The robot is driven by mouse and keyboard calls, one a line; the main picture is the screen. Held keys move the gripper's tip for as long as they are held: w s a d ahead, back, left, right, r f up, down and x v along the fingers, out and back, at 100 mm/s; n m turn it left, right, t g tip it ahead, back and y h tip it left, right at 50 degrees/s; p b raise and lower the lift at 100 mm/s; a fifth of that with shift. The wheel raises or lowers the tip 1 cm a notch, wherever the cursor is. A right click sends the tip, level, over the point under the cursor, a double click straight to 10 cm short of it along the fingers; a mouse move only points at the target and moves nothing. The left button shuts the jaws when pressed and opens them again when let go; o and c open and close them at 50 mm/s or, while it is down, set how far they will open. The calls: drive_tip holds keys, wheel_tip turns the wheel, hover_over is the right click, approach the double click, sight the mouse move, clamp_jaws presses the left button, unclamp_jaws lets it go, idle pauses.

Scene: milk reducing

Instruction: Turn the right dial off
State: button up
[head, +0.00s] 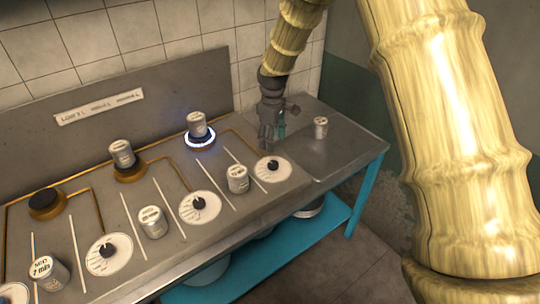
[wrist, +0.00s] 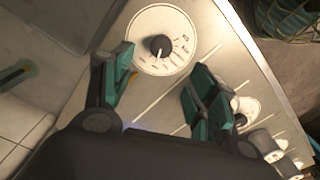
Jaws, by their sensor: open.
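The right dial is a black knob (head: 273,165) on a round white marked plate (head: 262,172) at the right end of the stove panel. In the wrist view the black knob (wrist: 158,46) sits in the middle of a white plate (wrist: 150,22), between and just beyond the fingertips. My gripper (head: 270,142) points down just behind the dial in the head view. In the wrist view my gripper (wrist: 160,68) has its teal-padded fingers apart, with nothing between them and no visible contact with the knob. The right burner (head: 200,141) glows blue-white under a can (head: 197,123).
A can (head: 238,179) stands on the panel left of the right dial. Another can (head: 320,127) is on the metal side table (head: 335,150). Other dials (head: 199,203) and cans (head: 152,221) line the panel to the left. Raised strips separate the dials.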

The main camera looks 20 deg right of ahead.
sight(273, 163)
drive_tip(key=f+p, duration=0.1)
drive_tip(key=f, duration=0.5)
drive_tip(key=f+p, duration=0.1)
drive_tip(key=f, duration=0.3)
drive_tip(key=shift+s+d+p, duration=0.15)
drive_tip(key=shift+s+p, duration=0.1)
drive_tip(key=shift+p, duration=0.1)
drive_tip(key=shift+f, duration=0.1)
drive_tip(key=c, duration=1)
